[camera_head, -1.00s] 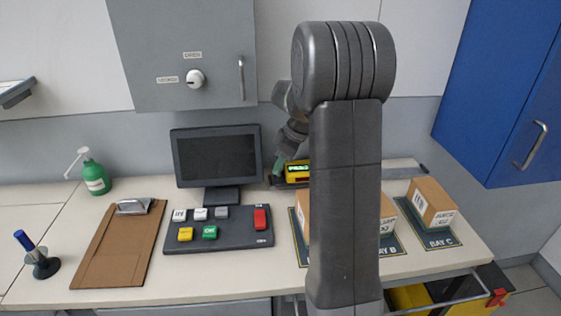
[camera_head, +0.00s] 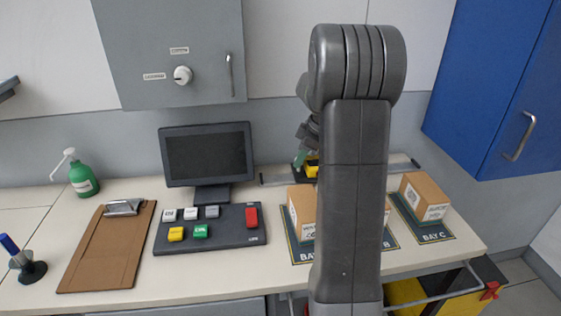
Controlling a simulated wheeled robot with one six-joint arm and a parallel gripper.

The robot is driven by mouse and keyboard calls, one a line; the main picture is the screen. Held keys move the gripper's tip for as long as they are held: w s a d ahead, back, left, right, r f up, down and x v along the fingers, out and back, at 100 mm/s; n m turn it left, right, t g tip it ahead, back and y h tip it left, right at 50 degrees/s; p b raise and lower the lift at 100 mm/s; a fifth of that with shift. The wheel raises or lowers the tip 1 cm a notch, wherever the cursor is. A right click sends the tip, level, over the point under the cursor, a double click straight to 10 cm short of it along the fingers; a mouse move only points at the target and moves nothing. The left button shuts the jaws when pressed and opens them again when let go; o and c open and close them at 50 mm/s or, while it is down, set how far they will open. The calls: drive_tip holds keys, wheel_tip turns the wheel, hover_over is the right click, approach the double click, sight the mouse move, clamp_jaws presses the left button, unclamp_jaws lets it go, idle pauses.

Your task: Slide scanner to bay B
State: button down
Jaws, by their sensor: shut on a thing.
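The yellow and black scanner (camera_head: 311,168) sits on the dark rail (camera_head: 274,181) along the back of the bench, right of the monitor. My gripper (camera_head: 302,159) is shut on it; the fingertips are small and partly hidden. My upright arm hides the scanner's right part and the middle of the rail. The bay B mat (camera_head: 389,241) shows only its right part beside my arm. The scanner is at the back of the left box, left of bay B.
A cardboard box (camera_head: 303,203) stands on the left mat, a box (camera_head: 387,211) mostly hidden on bay B, and another box (camera_head: 424,194) on the bay C mat. A monitor (camera_head: 207,155) and button panel (camera_head: 212,230) stand left. A blue cabinet (camera_head: 495,90) hangs at right.

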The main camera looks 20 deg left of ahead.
drive_tip(key=w+d, duration=0.1)
drive_tip(key=d, duration=0.1)
drive_tip(key=w+d, duration=0.1)
drive_tip(key=d, duration=0.1)
drive_tip(key=w+d, duration=0.2)
drive_tip(key=shift+d, duration=0.15)
drive_tip(key=c, duration=1.5)
unclamp_jaws()
drive_tip(key=shift+r, duration=0.1)
drive_tip(key=b+v, duration=0.1)
drive_tip(key=v, duration=1.2)
drive_tip(key=shift+d+r, duration=0.15)
drive_tip(key=shift+r, duration=0.2)
